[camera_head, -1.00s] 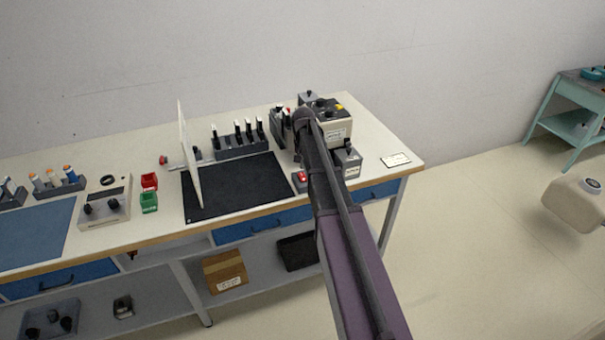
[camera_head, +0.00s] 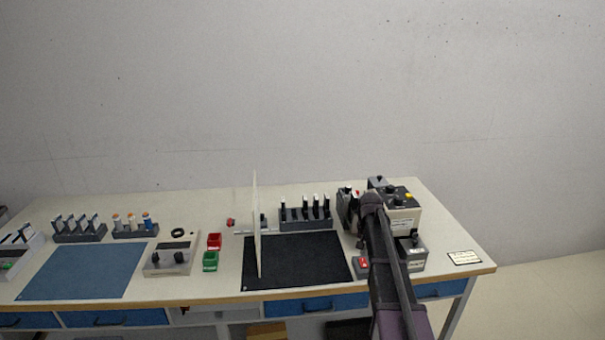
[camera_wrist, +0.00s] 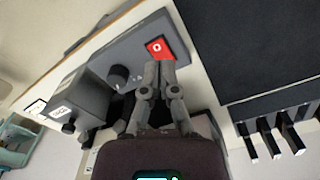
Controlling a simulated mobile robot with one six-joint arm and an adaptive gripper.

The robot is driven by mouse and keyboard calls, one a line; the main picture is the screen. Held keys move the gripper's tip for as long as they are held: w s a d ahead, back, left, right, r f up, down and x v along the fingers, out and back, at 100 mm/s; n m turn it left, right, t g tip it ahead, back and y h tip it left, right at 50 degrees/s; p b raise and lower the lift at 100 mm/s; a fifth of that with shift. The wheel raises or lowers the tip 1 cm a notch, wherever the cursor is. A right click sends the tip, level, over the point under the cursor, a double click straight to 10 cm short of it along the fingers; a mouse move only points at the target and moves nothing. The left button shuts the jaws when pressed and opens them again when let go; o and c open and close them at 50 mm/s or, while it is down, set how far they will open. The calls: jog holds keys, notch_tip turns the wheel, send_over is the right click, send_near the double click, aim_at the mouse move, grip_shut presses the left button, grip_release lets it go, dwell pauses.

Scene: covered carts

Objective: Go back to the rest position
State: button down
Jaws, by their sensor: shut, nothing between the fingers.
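My gripper (camera_wrist: 160,72) shows in the wrist view with its two fingers together and nothing between them. Its tips appear just below a red switch (camera_wrist: 160,47) on a grey unit; I cannot tell the height gap. In the head view my arm reaches over the right end of the workbench (camera_head: 452,236), and it hides the gripper. The red switch (camera_head: 363,262) also shows there, left of my arm.
A cream machine (camera_head: 402,222) and a grey box (camera_head: 413,255) stand close to my arm. A thin upright white panel (camera_head: 256,225) stands at the black mat (camera_head: 305,262). A tool rack (camera_head: 306,223) stands behind the mat.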

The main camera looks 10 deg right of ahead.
jog(key=s+a+n, duration=0.2)
jog(key=s+a, duration=0.5)
jog(key=s, duration=0.5)
jog(key=s+a+n, duration=0.3)
jog(key=s+a, duration=0.4)
jog(key=s, duration=0.5)
jog(key=shift+s+n, duration=0.3)
